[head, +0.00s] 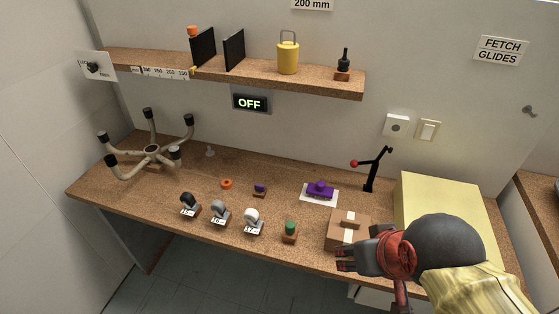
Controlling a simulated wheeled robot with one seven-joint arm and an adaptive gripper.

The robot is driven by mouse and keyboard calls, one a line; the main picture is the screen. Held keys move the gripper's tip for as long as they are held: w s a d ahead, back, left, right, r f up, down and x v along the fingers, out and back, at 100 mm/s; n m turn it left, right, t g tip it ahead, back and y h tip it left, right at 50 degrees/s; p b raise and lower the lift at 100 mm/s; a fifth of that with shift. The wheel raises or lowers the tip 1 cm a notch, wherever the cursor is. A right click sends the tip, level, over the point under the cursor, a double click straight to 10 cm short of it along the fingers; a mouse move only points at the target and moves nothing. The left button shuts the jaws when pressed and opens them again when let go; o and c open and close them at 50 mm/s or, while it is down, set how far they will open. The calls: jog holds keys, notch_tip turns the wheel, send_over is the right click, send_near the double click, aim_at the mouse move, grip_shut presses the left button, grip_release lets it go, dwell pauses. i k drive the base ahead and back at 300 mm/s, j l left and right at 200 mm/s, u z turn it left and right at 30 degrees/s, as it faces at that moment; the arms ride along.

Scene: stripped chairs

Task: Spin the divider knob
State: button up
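A dark round knob (93,67) sits on a white plate (106,66) at the left end of the wall shelf; the plate's lettering is too small to read. Two black upright panels, a left one (204,47) and a right one (234,50), stand on the shelf like dividers, with a gap between them. A small orange piece (192,32) shows at the left panel's top. I cannot tell for sure which part is the divider knob. My gripper (343,260) is at the lower right, by the cardboard box, far from the shelf; its finger opening is unclear.
The shelf (320,85) also holds a yellow canister (288,54) and a scale strip (160,72). The workbench (130,195) carries an upturned chair base (151,150), several small knobs, a purple piece (320,188), a cardboard box (347,224) and a pale yellow block (437,195).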

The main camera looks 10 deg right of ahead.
aim_at(93, 68)
jog(key=u, duration=1.25)
jog(key=i+j+z, duration=0.1)
jog(key=i+j, duration=0.4)
jog(key=i, duration=0.2)
